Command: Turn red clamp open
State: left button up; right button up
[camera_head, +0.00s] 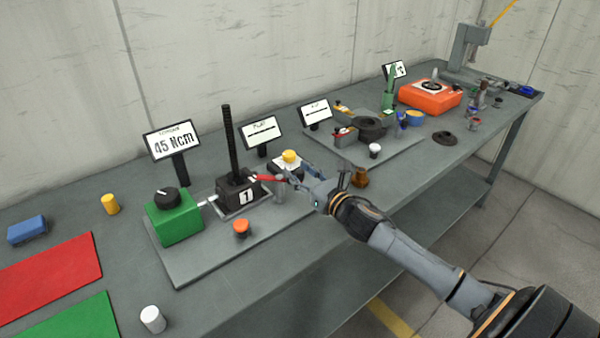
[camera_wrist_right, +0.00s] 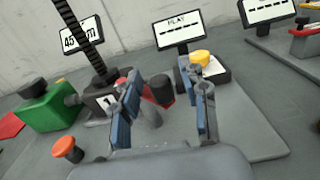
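The red clamp lever (camera_head: 268,178) sticks out to the right from the black block marked 1 (camera_head: 238,192), which carries an upright black toothed rod (camera_head: 231,140). In the right wrist view the lever's dark, rounded end (camera_wrist_right: 160,89) shows between the two fingers, with gaps on both sides. My right gripper (camera_head: 299,177) is at the lever's free end in the head view. Its fingers (camera_wrist_right: 168,103) stand apart and hold nothing that I can see. Whether the lever end is fully between the fingertips or just beyond them is hard to tell. My left gripper is not in view.
A green box with a black knob (camera_head: 175,218) stands left of the block. An orange button (camera_head: 241,228) is in front, and a yellow button (camera_head: 289,157) is just behind my right gripper. A brown piece (camera_head: 360,178) stands right of it. Signs line the back.

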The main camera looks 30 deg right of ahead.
grip_shut()
jog(key=shift+s+a+h, duration=0.1)
jog(key=shift+a+h, duration=0.05)
jog(key=shift+h, duration=0.15)
jog(key=a+m+g+h+b, duration=0.1)
jog(key=a+m+g+h, duration=0.2)
jog(key=m+g+h, duration=0.5)
jog(key=a+m+g+h+b, duration=0.2)
jog(key=a+m+g+h, duration=0.2)
jog(key=m+g+h, duration=0.4)
jog(key=shift+s+a+m+g+h, duration=0.25)
jog(key=shift+m+g+h, duration=0.15)
jog(key=shift+m+h, duration=0.75)
jog(key=shift+o, duration=0.7)
grip_release()
